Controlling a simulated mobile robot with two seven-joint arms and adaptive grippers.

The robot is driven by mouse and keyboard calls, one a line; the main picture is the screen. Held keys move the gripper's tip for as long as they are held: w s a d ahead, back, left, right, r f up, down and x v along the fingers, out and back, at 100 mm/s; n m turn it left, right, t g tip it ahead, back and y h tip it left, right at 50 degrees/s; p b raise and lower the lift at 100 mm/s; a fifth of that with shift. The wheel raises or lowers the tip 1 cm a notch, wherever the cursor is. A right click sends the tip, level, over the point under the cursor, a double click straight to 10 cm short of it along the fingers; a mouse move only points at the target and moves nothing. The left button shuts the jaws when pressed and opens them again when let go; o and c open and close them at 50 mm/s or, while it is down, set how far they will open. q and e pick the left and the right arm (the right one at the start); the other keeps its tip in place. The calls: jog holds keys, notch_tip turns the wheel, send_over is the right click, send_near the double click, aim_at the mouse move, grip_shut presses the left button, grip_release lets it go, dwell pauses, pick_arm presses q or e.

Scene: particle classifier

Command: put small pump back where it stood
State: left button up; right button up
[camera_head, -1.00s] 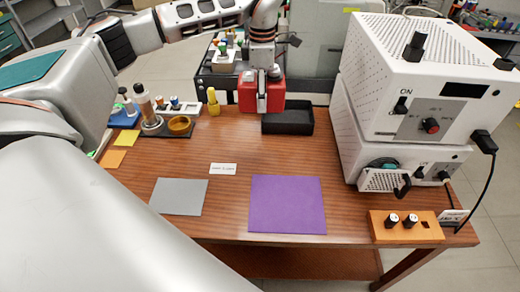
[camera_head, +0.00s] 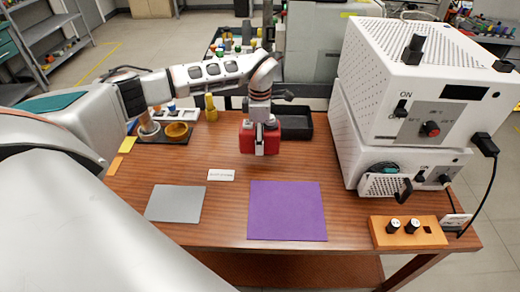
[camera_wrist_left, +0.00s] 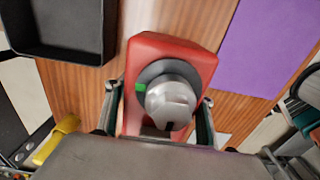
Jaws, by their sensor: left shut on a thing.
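The small pump is a red block (camera_head: 246,139) with a round grey knob on top, which shows in the left wrist view on its red body (camera_wrist_left: 205,60). In the head view it is in front of the black tray (camera_head: 297,134) and behind the purple mat (camera_head: 288,212). My left gripper (camera_head: 262,140) points down and is shut on the pump; its fingers (camera_wrist_left: 158,112) lie along the pump's two sides in the wrist view. I cannot tell whether the pump's base touches the table. My right gripper is not in view.
A white two-tier machine (camera_head: 400,85) stands at the right, with an orange knob block (camera_head: 380,232) before it. A grey mat (camera_head: 173,203) and a white label (camera_head: 221,175) lie at front left. A yellow bottle (camera_head: 211,108) stands behind left. Wood around the label is clear.

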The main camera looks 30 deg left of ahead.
pick_arm(q)
jog(key=shift+f, duration=2.2)
jog(key=shift+f, duration=0.1)
jog(key=o, duration=1.9)
jog(key=shift+f, duration=0.1)
notch_tip(320, 180, up, 12)
jog(key=shift+r+p, duration=0.15)
jog(key=shift+p, duration=0.15)
jog(key=shift+s, duration=0.1)
